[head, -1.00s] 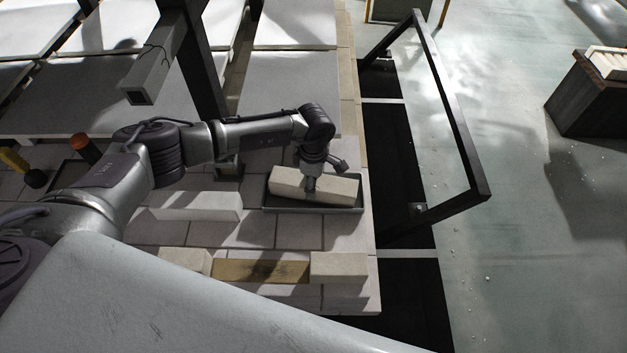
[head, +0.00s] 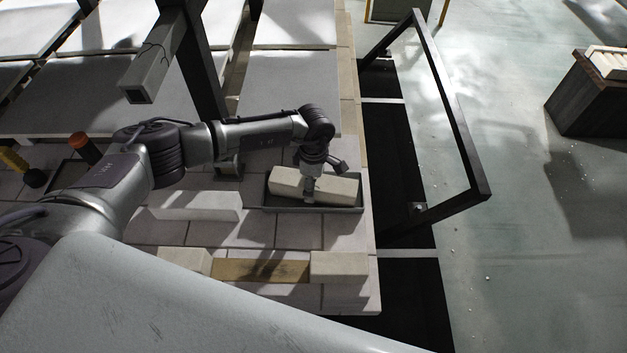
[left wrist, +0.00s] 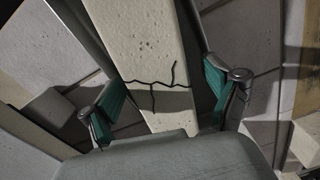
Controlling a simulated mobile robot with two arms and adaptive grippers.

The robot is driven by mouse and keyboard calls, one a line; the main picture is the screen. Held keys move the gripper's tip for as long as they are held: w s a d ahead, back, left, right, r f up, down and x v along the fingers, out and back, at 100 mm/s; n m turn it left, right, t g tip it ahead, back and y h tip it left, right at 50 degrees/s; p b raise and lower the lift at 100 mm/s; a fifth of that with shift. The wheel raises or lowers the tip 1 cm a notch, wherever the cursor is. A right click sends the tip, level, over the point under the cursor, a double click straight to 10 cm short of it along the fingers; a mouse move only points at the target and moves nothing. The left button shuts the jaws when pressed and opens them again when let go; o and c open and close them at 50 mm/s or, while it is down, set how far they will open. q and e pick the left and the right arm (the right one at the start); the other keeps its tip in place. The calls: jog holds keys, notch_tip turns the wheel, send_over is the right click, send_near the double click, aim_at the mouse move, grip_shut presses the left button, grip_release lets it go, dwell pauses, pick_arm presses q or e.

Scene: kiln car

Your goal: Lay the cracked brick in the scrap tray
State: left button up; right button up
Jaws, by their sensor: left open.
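The cracked brick (head: 338,188) is a long cream block lying in the dark scrap tray (head: 285,209) in the head view. It sits a little slanted, within the tray's rim. In the left wrist view the brick (left wrist: 140,45) shows a black branching crack across its face. My left gripper (head: 310,188) is over the brick's middle, its fingers pointing down. In the left wrist view its green-padded fingers (left wrist: 160,95) stand open on either side of the brick, with gaps visible. My right gripper is not in view.
A pale brick (head: 196,206) lies left of the tray. Nearer are two pale blocks (head: 338,267) with a brown stained strip (head: 260,271) between them. A dark post (head: 200,75) stands behind my arm. A dark frame (head: 450,110) rises right of the deck.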

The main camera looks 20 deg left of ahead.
pick_arm(q)
jog(key=shift+r, duration=0.15)
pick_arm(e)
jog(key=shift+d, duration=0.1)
pick_arm(q)
jog(key=shift+r, duration=0.15)
jog(key=shift+r+p, duration=1.4)
jog(key=shift+r, duration=0.3)
jog(key=shift+r+p, duration=0.45)
jog(key=shift+r, duration=0.25)
jog(key=shift+r+p, duration=0.55)
jog(key=shift+r, duration=0.3)
jog(key=shift+r+p, duration=0.4)
jog(key=shift+r, duration=0.15)
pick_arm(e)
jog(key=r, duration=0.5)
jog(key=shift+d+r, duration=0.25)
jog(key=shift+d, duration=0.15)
